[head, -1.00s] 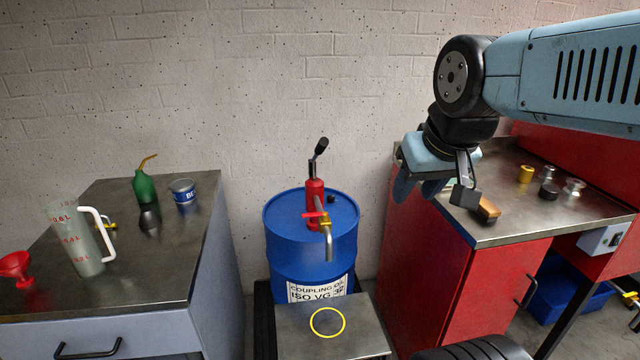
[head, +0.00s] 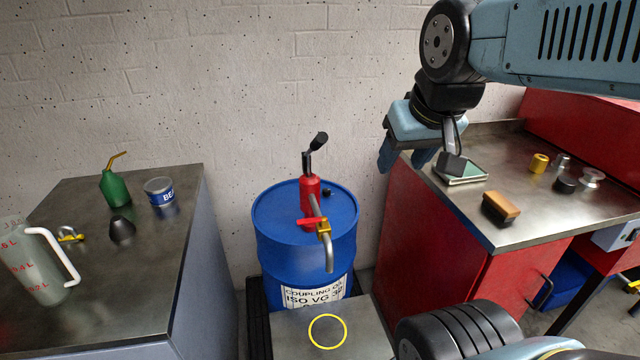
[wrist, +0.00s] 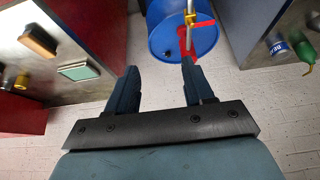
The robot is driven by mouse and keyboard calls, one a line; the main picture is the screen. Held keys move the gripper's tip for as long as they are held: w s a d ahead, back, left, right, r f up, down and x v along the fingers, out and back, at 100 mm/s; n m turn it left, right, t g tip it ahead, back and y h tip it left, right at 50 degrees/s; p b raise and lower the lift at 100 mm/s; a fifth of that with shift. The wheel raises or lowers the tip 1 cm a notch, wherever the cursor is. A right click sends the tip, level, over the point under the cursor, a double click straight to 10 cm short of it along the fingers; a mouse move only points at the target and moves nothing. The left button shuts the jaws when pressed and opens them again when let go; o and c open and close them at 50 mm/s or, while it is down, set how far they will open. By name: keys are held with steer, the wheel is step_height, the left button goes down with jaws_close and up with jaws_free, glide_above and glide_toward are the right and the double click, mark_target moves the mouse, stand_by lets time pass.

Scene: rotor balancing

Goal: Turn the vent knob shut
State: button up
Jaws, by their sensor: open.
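The blue drum (head: 268,262) stands between two benches. A small black knob (head: 328,192), apparently the vent knob, sits on its lid, right of the red hand pump (head: 309,190). Whether it is open or shut cannot be told. The drum also shows at the top of the wrist view (wrist: 163,22). My gripper (head: 403,163) is open and empty, to the right of the drum and above its lid. In the wrist view its two fingers (wrist: 159,67) are spread apart, short of the drum.
The pump has a spout with a red-handled tap (head: 323,227). A metal step with a yellow ring (head: 328,332) is in front. The right bench (head: 520,228) holds a brush (head: 500,207) and several small parts. The left bench (head: 165,270) holds a jug, oil can and tin.

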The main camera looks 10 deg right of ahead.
steer(key=shift+o, duration=0.4)
steer(key=shift+w+r, duration=0.15)
steer(key=shift+w, duration=0.15)
steer(key=m+g, duration=0.2)
steer(key=g, duration=0.4)
glide_above(326, 190)
step_height(326, 190, down, 25)
step_height(326, 190, down, 14)
steer(key=shift+d+f, duration=0.1)
steer(key=shift+c, duration=0.4)
